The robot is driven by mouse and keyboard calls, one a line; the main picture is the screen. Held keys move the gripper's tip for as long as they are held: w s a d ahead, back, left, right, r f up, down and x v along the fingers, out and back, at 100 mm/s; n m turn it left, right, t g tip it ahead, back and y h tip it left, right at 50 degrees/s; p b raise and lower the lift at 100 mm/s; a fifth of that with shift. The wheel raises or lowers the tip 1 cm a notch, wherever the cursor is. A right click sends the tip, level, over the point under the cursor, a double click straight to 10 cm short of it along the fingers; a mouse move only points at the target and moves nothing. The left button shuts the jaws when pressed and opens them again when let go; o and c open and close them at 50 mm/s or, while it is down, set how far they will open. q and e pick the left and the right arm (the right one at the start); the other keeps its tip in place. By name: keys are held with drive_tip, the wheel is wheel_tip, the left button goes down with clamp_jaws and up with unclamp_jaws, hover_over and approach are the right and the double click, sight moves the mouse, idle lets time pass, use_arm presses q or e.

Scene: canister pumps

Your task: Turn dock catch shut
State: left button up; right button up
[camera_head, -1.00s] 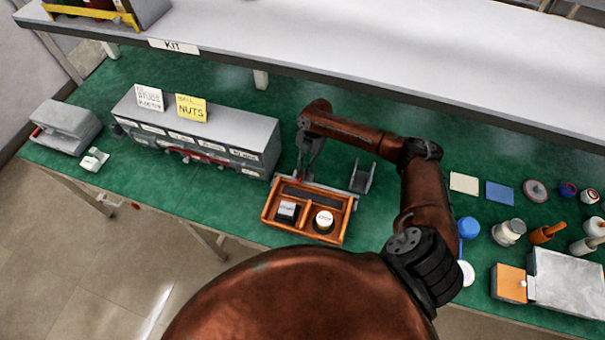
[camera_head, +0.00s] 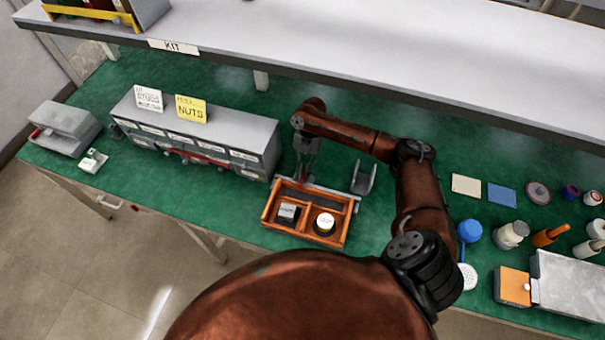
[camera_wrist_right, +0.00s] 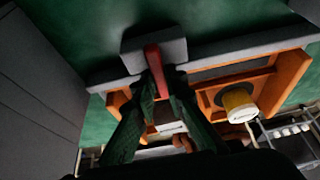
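The dock catch is a red lever (camera_wrist_right: 153,62) on a grey block (camera_wrist_right: 128,50) at the edge of the dock's grey rail (camera_wrist_right: 215,57). In the head view it is small and mostly hidden by my right gripper (camera_head: 304,172), which points down at the back left corner of the orange-brown tray (camera_head: 268,212). In the right wrist view the fingers of my right gripper (camera_wrist_right: 163,84) lie on both sides of the red lever, close against it. My left gripper is not in view.
The tray holds a dark block with a light top (camera_head: 288,212) and a white-topped canister (camera_head: 325,222). A grey drawer cabinet (camera_head: 262,140) stands close on the left and a grey upright bracket (camera_head: 362,178) on the right. A shelf (camera_head: 400,60) overhangs the bench's back.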

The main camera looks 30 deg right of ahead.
drive_tip(key=o, duration=0.4)
drive_tip(key=shift+o, duration=0.2)
drive_tip(key=shift+w+d+r, duration=0.1)
drive_tip(key=shift+r, duration=0.1)
drive_tip(key=shift+w+d+r, duration=0.35)
drive_tip(key=shift+d+r, duration=0.05)
drive_tip(key=shift+r, duration=0.25)
drive_tip(key=shift+w+d+r, duration=0.3)
drive_tip(key=shift+d+r, duration=0.1)
drive_tip(key=shift+r, duration=0.2)
drive_tip(key=w+d, duration=0.6)
drive_tip(key=d, duration=0.1)
drive_tip(key=shift+w, duration=0.2)
drive_tip(key=shift+w+d, duration=0.4)
drive_tip(key=shift+d, duration=0.15)
